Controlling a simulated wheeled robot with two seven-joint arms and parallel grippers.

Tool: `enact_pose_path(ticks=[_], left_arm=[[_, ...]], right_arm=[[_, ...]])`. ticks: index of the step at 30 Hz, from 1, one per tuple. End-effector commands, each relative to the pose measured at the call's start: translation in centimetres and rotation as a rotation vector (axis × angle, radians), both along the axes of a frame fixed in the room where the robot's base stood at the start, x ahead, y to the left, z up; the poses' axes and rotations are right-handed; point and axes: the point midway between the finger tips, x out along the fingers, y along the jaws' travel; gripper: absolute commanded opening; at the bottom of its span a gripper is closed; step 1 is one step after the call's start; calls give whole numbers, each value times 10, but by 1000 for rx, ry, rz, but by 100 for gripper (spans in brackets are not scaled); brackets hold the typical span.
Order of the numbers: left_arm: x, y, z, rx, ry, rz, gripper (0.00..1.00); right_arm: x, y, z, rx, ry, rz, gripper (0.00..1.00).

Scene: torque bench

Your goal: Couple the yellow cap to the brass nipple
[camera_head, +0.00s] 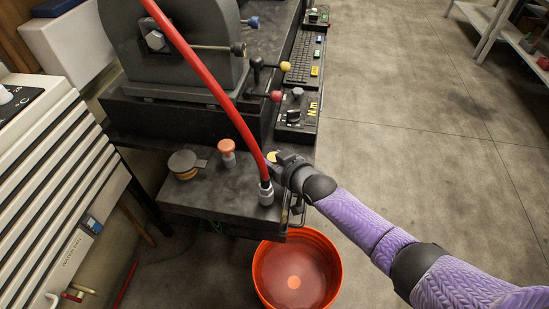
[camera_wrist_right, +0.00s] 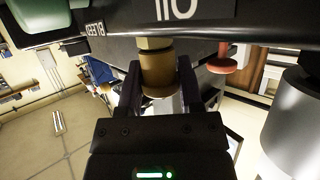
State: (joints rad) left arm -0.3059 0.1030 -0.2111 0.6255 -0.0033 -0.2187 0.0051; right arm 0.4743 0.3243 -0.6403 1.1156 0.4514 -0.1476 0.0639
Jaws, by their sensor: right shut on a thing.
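The yellow cap (camera_wrist_right: 158,78) is a dull gold cylinder between the two fingers of my right gripper (camera_wrist_right: 160,88), which is shut on it. A yellow round patch of it (camera_head: 272,156) shows at the fingertips of my right gripper (camera_head: 276,160) in the head view, at the right edge of the dark bench. In the wrist view a short brass fitting (camera_wrist_right: 154,44), probably the nipple, sticks out from the black block, in line with the cap's end. They look touching; I cannot tell whether they are coupled. My left gripper is not in view.
A red hose (camera_head: 215,80) runs down to a metal fitting (camera_head: 266,193) beside my right gripper. An orange knob (camera_head: 227,152) and a round grey-topped piece (camera_head: 183,164) stand on the bench. An orange bucket (camera_head: 334,270) is below.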

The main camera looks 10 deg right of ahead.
Motion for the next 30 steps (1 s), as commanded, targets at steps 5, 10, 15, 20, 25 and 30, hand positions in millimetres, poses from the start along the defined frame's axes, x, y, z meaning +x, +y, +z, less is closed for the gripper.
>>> enact_pose_path(ticks=[5,10,15,20,25,30], left_arm=[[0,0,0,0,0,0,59],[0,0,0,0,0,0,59],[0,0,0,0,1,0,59],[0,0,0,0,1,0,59],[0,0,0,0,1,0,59],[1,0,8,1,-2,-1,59]], right_arm=[[0,0,1,1,-2,0,0],[0,0,1,1,-2,0,0],[0,0,1,1,-3,0,51],[0,0,1,1,-2,0,85],[0,0,1,0,-1,0,88],[-6,-3,5,0,0,0,88]])
